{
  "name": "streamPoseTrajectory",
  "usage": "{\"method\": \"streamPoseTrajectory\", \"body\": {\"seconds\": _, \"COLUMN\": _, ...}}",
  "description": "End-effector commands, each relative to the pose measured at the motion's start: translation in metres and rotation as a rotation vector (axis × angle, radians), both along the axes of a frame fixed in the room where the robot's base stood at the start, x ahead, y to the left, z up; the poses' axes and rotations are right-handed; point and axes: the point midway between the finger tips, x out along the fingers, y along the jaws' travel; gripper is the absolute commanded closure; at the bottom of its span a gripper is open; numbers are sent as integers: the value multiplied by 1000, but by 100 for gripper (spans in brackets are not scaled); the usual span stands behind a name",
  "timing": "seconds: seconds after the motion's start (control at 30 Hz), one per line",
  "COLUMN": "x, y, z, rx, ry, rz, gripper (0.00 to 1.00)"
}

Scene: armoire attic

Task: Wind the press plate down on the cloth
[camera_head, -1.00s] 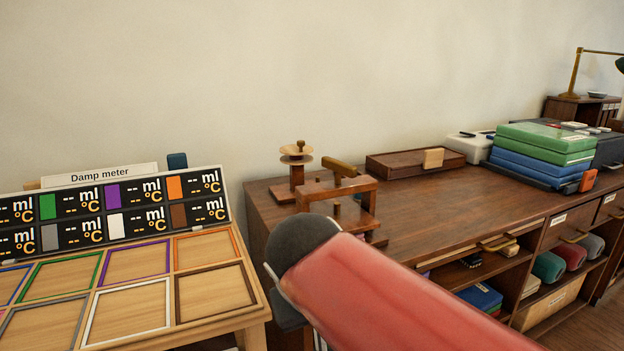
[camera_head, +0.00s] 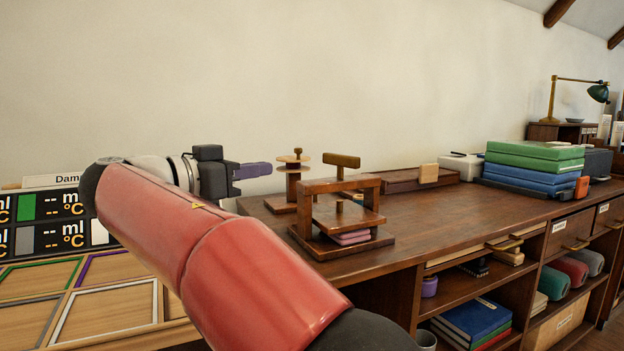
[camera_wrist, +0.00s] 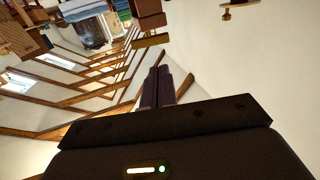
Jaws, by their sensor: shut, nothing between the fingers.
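The wooden press (camera_head: 340,187) stands on the near left end of the dark desk in the head view. The press plate (camera_head: 348,216) lies inside the frame, above a folded pink and purple cloth (camera_head: 351,239). I cannot tell whether plate and cloth touch. My gripper (camera_head: 268,170) is shut and empty, left of the handle and apart from it, at about its height in the picture. Its two purple fingers lie together in the wrist view (camera_wrist: 163,78).
A spool-like stand (camera_head: 293,180) is close by my gripper, left of the press. A wooden tray (camera_head: 405,183) and stacked green and blue boxes (camera_head: 535,163) are further right. The damp meter board (camera_head: 45,215) is at the left. The desk top right of the press is clear.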

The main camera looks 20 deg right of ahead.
Motion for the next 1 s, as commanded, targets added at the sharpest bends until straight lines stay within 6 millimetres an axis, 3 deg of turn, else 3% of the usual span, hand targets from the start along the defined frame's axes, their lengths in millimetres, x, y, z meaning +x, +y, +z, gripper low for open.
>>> {"method": "streamPoseTrajectory", "body": {"seconds": 0.17, "x": 4, "y": -10, "z": 4, "rx": -8, "ry": -30, "rz": -10, "gripper": 100}}
{"method": "streamPoseTrajectory", "body": {"seconds": 0.7, "x": 36, "y": -111, "z": 3, "rx": -7, "ry": -24, "rz": -8, "gripper": 100}}
{"method": "streamPoseTrajectory", "body": {"seconds": 1.0, "x": 44, "y": -131, "z": 3, "rx": -7, "ry": -23, "rz": -5, "gripper": 100}}
